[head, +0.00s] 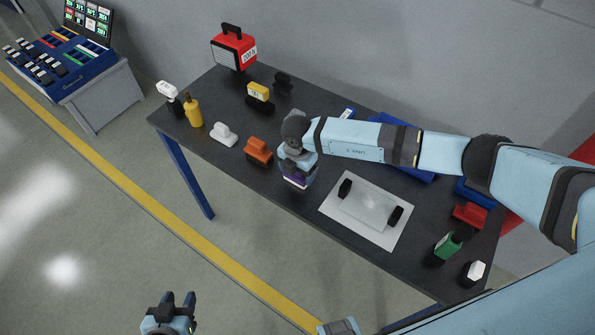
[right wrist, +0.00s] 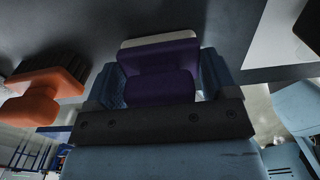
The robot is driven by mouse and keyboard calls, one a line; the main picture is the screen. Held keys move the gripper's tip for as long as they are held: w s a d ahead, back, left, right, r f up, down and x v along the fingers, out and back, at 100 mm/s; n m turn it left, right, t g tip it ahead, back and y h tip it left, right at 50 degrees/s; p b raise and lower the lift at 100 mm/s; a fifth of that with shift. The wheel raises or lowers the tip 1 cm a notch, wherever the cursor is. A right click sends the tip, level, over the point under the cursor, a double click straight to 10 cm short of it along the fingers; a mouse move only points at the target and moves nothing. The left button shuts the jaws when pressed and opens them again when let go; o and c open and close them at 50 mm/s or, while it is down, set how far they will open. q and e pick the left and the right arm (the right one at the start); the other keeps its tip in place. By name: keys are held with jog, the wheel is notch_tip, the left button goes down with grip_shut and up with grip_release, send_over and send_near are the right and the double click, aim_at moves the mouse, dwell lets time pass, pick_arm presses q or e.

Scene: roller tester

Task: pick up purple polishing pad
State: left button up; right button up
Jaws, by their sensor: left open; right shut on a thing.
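The purple polishing pad (head: 297,181) is at my right gripper (head: 298,172), near the front edge of the dark table. In the right wrist view the purple pad (right wrist: 160,75), with a pale base edge, sits between the two blue fingers of my right gripper (right wrist: 160,88), which is shut on it. Whether the pad touches the table is hard to tell. My left gripper (head: 178,302) is open and empty, low in the head view, over the floor in front of the table.
An orange pad (head: 258,150) stands just left of the right gripper, and a white one (head: 224,134) beyond it. A white plate with black handles (head: 368,208) lies to the right. A yellow bottle (head: 193,111), red box (head: 234,48) and green item (head: 447,246) also stand on the table (head: 290,115).

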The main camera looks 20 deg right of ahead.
notch_tip(320, 180, up, 20)
jog(key=b, duration=0.1)
jog(key=shift+b, duration=0.35)
jog(key=shift+o, duration=0.6)
